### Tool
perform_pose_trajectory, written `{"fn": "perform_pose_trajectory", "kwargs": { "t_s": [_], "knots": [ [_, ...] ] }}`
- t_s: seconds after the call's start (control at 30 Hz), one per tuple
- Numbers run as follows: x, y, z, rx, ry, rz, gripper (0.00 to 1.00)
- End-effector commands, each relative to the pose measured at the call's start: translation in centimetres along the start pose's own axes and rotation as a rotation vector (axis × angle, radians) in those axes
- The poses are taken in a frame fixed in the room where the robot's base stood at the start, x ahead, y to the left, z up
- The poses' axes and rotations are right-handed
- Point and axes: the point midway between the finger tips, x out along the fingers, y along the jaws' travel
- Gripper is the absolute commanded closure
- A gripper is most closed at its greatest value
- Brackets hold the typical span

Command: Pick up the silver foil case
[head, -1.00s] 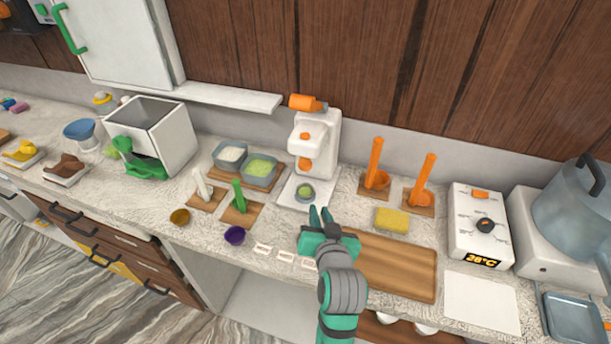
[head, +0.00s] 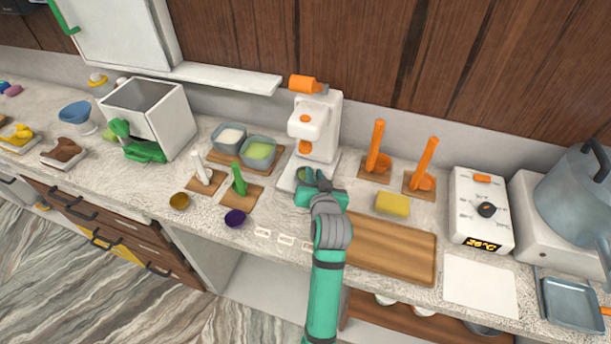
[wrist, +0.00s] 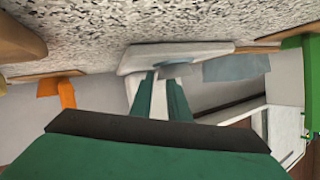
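The small silver foil case with green filling (head: 302,174) sits on the white base plate of the press. It is partly hidden behind my gripper in the head view. My gripper (head: 318,181) is low over the front of that plate, just in front of the case. In the wrist view my gripper's two green fingers (wrist: 164,85) are apart and point at the plate. A grey rounded patch (wrist: 174,66) shows at their tips, probably the case. I see nothing clearly held between the fingers.
The white press with orange parts (head: 317,125) stands right behind the case. A wooden board (head: 395,255) and a yellow sponge (head: 392,204) lie to the right. Gold (head: 179,201) and purple (head: 235,218) cups, white and green stamps stand to the left.

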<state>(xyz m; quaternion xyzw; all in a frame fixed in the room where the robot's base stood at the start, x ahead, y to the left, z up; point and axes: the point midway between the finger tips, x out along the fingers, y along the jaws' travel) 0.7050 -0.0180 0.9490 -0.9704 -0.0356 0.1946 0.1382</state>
Motion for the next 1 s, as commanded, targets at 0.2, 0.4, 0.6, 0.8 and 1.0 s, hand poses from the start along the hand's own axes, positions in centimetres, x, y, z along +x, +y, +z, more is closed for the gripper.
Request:
{"fn": "perform_pose_trajectory", "kwargs": {
  "t_s": [0.2,0.4,0.6,0.8,1.0],
  "knots": [
    [0.68,-0.05,-0.03,-0.001,0.001,-0.001,0.85],
    [0.65,-0.05,-0.02,0.000,0.001,-0.001,1.00],
    [0.64,-0.03,-0.02,0.000,0.001,0.000,1.00],
    [0.62,-0.03,-0.03,0.000,0.000,0.000,1.00],
    [0.38,-0.25,-0.69,-0.001,0.001,-0.001,1.00]
  ]
}}
